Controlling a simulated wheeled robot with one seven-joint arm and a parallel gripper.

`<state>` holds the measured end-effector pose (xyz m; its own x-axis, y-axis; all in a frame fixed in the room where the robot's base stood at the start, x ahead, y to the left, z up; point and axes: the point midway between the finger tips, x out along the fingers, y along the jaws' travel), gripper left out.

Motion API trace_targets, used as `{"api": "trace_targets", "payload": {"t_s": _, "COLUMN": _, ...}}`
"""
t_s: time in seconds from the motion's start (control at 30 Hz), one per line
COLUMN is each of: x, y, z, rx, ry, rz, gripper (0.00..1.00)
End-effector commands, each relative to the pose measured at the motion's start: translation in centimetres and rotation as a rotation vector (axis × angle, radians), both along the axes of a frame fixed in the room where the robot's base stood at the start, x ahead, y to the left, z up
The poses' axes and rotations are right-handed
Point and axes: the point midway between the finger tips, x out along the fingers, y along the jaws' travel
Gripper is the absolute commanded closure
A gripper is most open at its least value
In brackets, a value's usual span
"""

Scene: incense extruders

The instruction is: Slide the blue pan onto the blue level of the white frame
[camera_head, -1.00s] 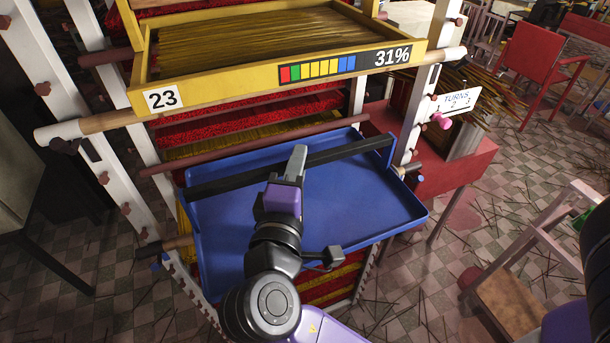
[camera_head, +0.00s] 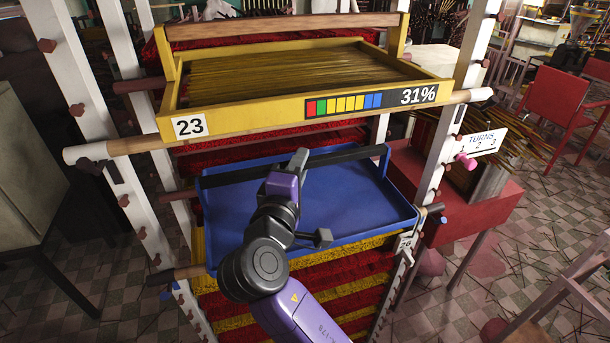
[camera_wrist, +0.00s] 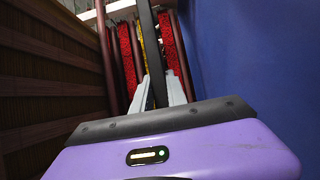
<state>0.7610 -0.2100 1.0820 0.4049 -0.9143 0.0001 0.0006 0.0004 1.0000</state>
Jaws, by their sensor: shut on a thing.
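The blue pan (camera_head: 345,205) is a shallow tray with a dark bar (camera_head: 345,157) across its upper part. It lies at the front of the white frame (camera_head: 470,70), below the yellow tray marked 23. My gripper (camera_head: 299,160) reaches over the pan and is shut on the dark bar. In the wrist view the bar (camera_wrist: 155,60) runs up between the pale fingers, and the pan's blue surface (camera_wrist: 240,60) fills the right side. A wooden rail end with a blue mark (camera_head: 165,278) shows at the frame's lower left. Whether the pan rests fully on its rails is hidden.
The yellow tray (camera_head: 310,105) with incense sticks sits just above the pan. Red and yellow levels (camera_head: 330,285) fill the frame below.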

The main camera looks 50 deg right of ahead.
Motion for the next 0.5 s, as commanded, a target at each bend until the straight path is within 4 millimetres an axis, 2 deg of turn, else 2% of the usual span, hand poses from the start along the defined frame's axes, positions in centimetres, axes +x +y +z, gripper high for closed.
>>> {"api": "trace_targets", "payload": {"t_s": 0.27, "x": 2.4, "y": -1.7, "z": 0.1, "rx": -0.002, "ry": -0.004, "rz": -0.001, "gripper": 1.00}}
{"api": "trace_targets", "payload": {"t_s": 0.33, "x": 2.3, "y": -1.6, "z": -1.0, "rx": -0.002, "ry": -0.001, "rz": 0.000, "gripper": 1.00}}
{"api": "trace_targets", "payload": {"t_s": 0.5, "x": 2.3, "y": -1.5, "z": -2.0, "rx": -0.001, "ry": -0.002, "rz": 0.001, "gripper": 1.00}}
